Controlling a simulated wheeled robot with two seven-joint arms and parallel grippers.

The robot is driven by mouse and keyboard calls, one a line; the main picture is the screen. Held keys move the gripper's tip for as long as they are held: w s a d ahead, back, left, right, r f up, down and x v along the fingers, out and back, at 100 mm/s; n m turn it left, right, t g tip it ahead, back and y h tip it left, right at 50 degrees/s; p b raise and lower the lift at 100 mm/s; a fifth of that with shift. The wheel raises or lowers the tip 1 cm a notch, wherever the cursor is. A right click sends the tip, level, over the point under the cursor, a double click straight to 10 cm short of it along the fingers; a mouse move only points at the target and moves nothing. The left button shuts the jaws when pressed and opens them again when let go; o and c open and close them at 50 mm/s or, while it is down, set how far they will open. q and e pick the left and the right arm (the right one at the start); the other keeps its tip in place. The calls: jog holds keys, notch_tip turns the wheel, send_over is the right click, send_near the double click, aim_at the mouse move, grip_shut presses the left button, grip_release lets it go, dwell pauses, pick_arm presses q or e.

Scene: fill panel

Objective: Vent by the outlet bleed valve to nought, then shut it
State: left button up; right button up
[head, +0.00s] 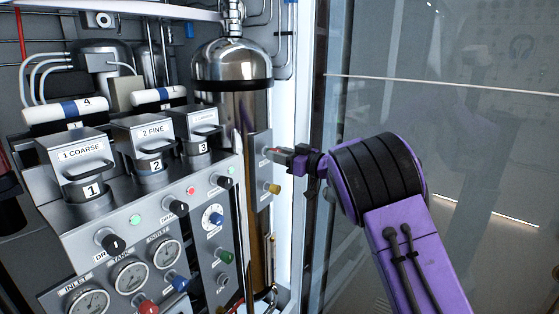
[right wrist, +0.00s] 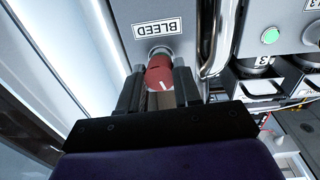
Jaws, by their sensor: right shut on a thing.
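The red bleed valve knob (right wrist: 160,74) sits under a BLEED label (right wrist: 157,28), which appears upside down in the right wrist view. A white mark shows on the knob's face. In the head view the knob (head: 268,150) is a small red spot on the grey side plate, mostly hidden by my gripper. My right gripper (head: 283,155) is shut on it, with a finger on either side in the wrist view (right wrist: 160,90). The outlet gauge (head: 166,253) is on the sloping panel; its needle is too small to read. My left gripper is out of view.
A yellow knob (head: 272,188) is just below the gripped one. A steel cylinder (head: 231,75) stands behind the panel. Several knobs, the tank gauge (head: 131,277) and inlet gauge (head: 88,301) fill the panel at left. A glass wall (head: 480,130) is at right.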

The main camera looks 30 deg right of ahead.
jog(key=shift+f+n+y+b, duration=0.1)
jog(key=shift+n+y+b, duration=0.2)
jog(key=shift+n+b, duration=5.45)
jog(key=shift+f+n+y+b, duration=0.1)
jog(key=shift+n+y+b, duration=0.2)
jog(key=shift+n+b, duration=5.4)
jog(key=shift+n+g+p, duration=0.3)
jog(key=shift+n+p, duration=0.3)
jog(key=shift+n, duration=0.25)
jog(key=o, duration=1.1)
jog(key=shift+c, duration=0.2)
jog(key=shift+s, duration=0.1)
